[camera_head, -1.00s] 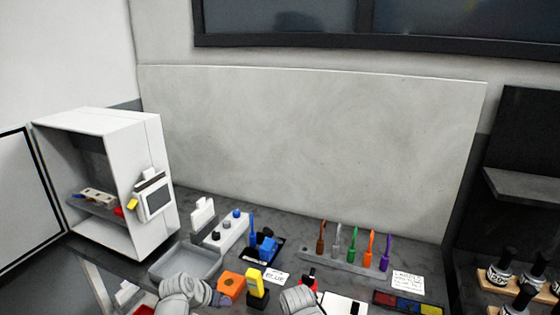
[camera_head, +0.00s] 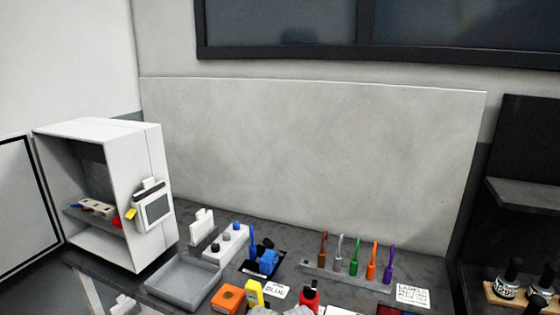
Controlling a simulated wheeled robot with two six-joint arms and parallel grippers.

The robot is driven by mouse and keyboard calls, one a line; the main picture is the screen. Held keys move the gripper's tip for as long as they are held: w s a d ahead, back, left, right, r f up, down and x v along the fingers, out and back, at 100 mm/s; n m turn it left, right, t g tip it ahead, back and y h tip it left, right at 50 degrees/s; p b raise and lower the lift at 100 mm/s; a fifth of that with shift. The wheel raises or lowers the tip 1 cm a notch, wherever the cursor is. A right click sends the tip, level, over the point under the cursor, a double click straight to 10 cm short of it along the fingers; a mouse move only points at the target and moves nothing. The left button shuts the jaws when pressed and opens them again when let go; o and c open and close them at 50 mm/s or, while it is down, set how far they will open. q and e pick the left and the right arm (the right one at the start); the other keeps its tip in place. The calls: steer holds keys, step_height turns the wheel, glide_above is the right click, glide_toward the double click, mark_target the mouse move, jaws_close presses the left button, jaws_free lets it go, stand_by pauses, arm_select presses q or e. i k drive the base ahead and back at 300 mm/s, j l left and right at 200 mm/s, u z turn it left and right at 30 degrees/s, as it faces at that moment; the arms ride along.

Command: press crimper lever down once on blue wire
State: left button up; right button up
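A blue crimper (camera_head: 268,262) stands on a black base near the middle of the bench, with an upright blue part (camera_head: 253,240) at its left that may be its lever. A white card (camera_head: 278,291) reading BLUE lies in front of it. I cannot make out a blue wire in the crimper.
A grey tray (camera_head: 183,284) and a white block with knobs (camera_head: 227,243) are left of the crimper. An orange block (camera_head: 229,298), a yellow upright piece (camera_head: 254,294) and a red item (camera_head: 309,296) stand in front. A rack of coloured tools (camera_head: 352,270) is right. A white cabinet (camera_head: 140,195) stands far left.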

mark_target(267, 243)
steer(key=j+z, duration=0.2)
steer(key=j, duration=0.25)
steer(key=k+j+z, duration=0.15)
steer(key=j, duration=0.25)
steer(key=k+j+z, duration=0.2)
steer(key=j, duration=0.25)
steer(key=k+j+z, duration=0.2)
steer(key=j, duration=0.2)
steer(key=i, duration=0.1)
